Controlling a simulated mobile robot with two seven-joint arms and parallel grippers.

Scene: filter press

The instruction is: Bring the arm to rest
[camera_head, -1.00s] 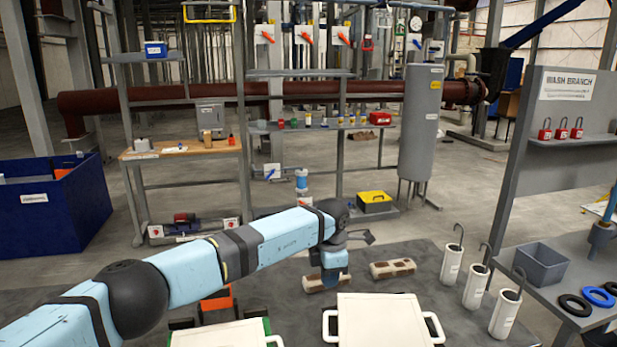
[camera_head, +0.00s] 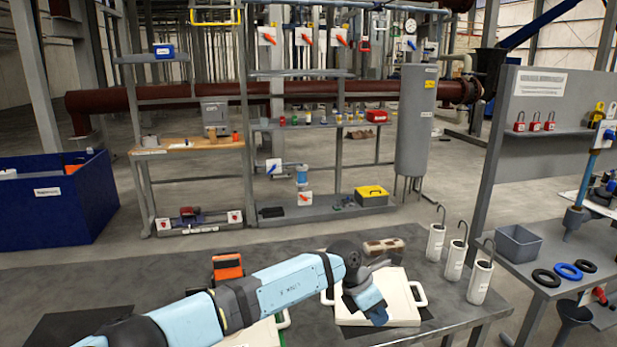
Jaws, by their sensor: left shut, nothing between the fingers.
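My left arm comes in from the lower left in the head view, its blue links and black joints reaching over the near table (camera_head: 150,270). Its wrist is above the right white plate (camera_head: 405,312). My right gripper is not in view.
White canisters with hooks (camera_head: 436,242) stand at the table's right. A brick-like block (camera_head: 384,246) lies behind the wrist, and an orange-black item (camera_head: 227,267) behind the forearm. A grey bin (camera_head: 518,243) and black and blue rings (camera_head: 568,271) sit on the right bench.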

